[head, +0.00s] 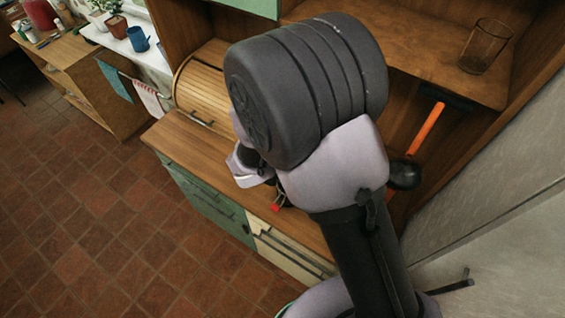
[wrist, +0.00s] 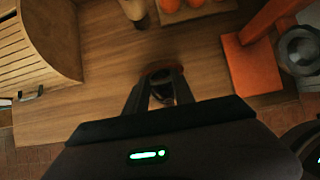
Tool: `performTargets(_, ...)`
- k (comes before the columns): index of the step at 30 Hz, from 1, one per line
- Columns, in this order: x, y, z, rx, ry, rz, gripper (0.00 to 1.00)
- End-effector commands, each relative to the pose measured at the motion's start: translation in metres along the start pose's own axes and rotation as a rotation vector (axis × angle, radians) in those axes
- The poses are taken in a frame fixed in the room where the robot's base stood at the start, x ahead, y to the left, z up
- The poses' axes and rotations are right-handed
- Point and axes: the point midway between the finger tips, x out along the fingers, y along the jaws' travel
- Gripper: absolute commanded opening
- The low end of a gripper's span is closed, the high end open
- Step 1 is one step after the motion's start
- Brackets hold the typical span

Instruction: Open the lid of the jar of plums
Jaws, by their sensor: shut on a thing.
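My gripper (wrist: 165,82) is low over the wooden counter in the wrist view, its two dark fingers closed about a small dark round thing with a reddish rim (wrist: 162,92). The fingers and the dark gripper body cover most of this thing. I cannot tell whether it is the jar of plums or its lid, and no plums show. In the head view my arm hides most of the gripper and what it holds. Only a small red bit (head: 277,207) shows below the arm, near the counter's front edge.
A slatted wooden bread box (head: 206,88) stands left on the counter (head: 185,135). An orange stand (wrist: 250,62) is at right beside a metal round thing (wrist: 299,50). Orange things (wrist: 170,6) sit behind. A glass (head: 486,46) stands on the upper shelf. The left counter is clear.

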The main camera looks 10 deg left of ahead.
Motion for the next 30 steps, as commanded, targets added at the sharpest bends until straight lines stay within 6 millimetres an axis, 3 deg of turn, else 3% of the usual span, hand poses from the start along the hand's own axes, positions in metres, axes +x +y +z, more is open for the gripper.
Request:
performTargets(1,-0.011,-0.001,0.015,0.005,0.041,-0.004,0.00)
performTargets(7,-0.004,-0.001,0.036,0.008,0.228,0.000,0.00)
performTargets(13,0.010,0.000,0.051,0.000,0.221,0.000,0.00)
performTargets(30,0.017,0.000,0.052,-0.002,0.220,-0.001,0.00)
